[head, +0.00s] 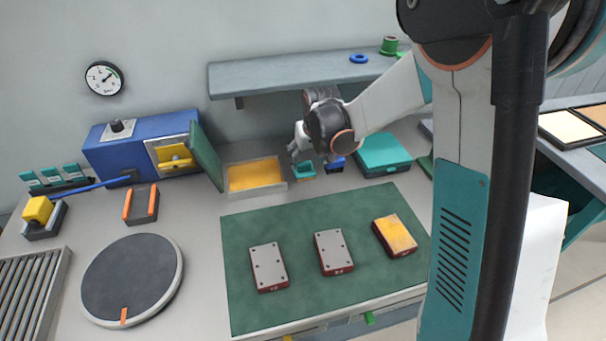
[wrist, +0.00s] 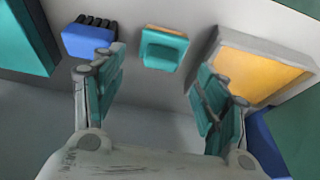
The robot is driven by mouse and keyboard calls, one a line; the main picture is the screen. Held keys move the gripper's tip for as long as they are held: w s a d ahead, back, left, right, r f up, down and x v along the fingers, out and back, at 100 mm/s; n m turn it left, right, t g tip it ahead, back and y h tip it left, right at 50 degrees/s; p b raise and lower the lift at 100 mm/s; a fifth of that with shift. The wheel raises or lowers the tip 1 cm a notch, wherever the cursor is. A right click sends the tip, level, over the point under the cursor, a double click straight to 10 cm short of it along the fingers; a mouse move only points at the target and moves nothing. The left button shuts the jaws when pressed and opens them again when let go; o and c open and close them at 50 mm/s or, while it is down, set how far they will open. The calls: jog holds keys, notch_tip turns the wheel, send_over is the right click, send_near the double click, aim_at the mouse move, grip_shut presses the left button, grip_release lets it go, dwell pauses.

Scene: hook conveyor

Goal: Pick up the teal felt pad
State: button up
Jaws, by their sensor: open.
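A small teal block with an orange edge, which looks like the teal felt pad (head: 305,172), sits on the grey bench between the yellow-filled tray and a small blue holder. In the wrist view the pad (wrist: 162,50) shows a raised teal part on top and lies beyond the fingertips, roughly in line with the gap between them. My gripper (head: 297,153) hovers close by it at the back of the bench. In the wrist view my gripper (wrist: 158,85) is open with nothing between its teal-padded fingers. No contact with the pad shows.
The blue holder (wrist: 88,38) with black pegs stands on one side of the pad, the tray (wrist: 225,48) on the other. A teal box (head: 382,154) is to the right. A shelf (head: 290,78) hangs behind. A green mat (head: 300,225) with several blocks lies in front.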

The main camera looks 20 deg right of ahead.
aim_at(305, 164)
jog(key=b+x, duration=0.1)
jog(key=x, duration=0.2)
jog(key=b+x, duration=0.1)
jog(key=x, duration=0.3)
jog(key=shift+w+a+f+b, duration=0.15)
jog(key=shift+w+f+b, duration=0.05)
jog(key=shift+w+b, duration=0.2)
jog(key=shift+s+r, duration=0.1)
jog(key=c, duration=1)
jog(key=shift+o, duration=0.2)
notch_tip(305, 164, up, 20)
jog(key=p, duration=0.6)
jog(key=shift+o, duration=1.2)
